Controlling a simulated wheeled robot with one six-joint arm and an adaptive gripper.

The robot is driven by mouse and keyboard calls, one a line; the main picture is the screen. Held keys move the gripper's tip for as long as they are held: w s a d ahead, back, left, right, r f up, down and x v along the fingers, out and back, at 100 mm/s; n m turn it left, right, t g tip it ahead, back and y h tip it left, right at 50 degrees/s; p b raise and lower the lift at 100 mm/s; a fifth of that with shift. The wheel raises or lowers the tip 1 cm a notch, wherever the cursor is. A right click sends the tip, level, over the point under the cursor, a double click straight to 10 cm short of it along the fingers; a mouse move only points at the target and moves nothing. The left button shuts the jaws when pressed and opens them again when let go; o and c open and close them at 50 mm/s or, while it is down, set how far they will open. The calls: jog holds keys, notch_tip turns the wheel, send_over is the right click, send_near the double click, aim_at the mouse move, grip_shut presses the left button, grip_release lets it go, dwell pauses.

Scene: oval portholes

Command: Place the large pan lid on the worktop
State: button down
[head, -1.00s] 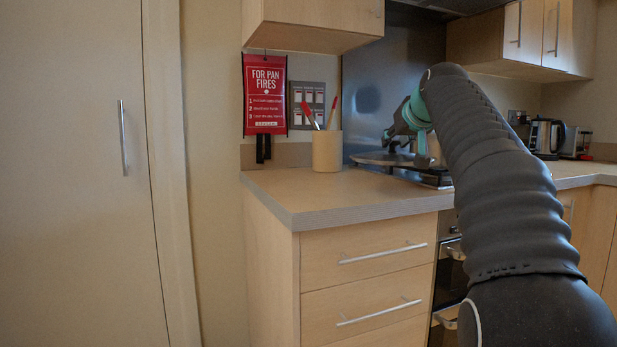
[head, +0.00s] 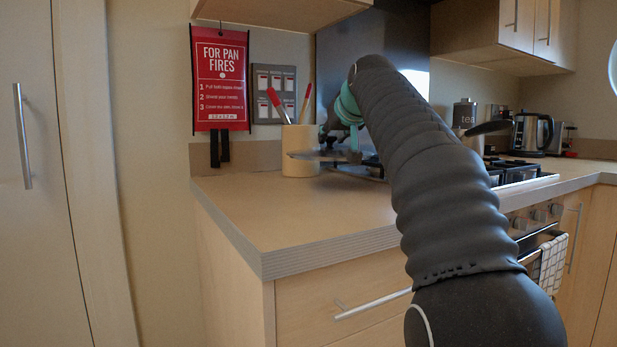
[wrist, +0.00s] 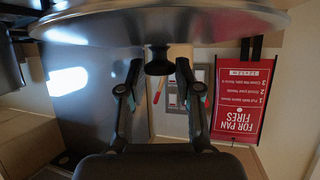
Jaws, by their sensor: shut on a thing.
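The large pan lid (head: 312,156) shows nearly edge-on in the head view, a thin grey disc in front of the utensil pot. In the wrist view its broad metal disc (wrist: 220,25) fills the top, with a dark knob (wrist: 158,62). My gripper (wrist: 158,70) is shut on the lid, with a finger on each side of the knob. In the head view the gripper (head: 338,140) is small and partly hidden by my arm. The lid looks level and raised above the worktop (head: 290,210); the exact gap is hard to tell.
The worktop's front left area is clear. A utensil pot (head: 300,150) with red-handled tools stands behind the lid. The gas hob (head: 515,170) lies to the right. A kettle (head: 532,132) and a tea tin (head: 465,113) stand further back. A red fire-blanket pouch (head: 221,78) hangs on the wall.

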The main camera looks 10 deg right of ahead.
aim_at(304, 150)
jog(key=a+f, duration=0.1)
jog(key=a, duration=0.1)
jog(key=w+a+f+b, duration=0.1)
jog(key=a, duration=0.1)
jog(key=a+f, duration=0.1)
jog(key=a, duration=0.1)
jog(key=shift+w+a+f, duration=0.15)
jog(key=shift+w+f, duration=0.15)
jog(key=shift+w, duration=0.1)
jog(key=shift+f+b, duration=1.15)
jog(key=shift+f, duration=0.85)
jog(key=shift+f, duration=0.1)
jog(key=c, duration=0.8)
grip_release()
jog(key=v, duration=1.1)
jog(key=shift+s, duration=0.2)
jog(key=shift+s+r, duration=0.2)
jog(key=shift+r, duration=0.05)
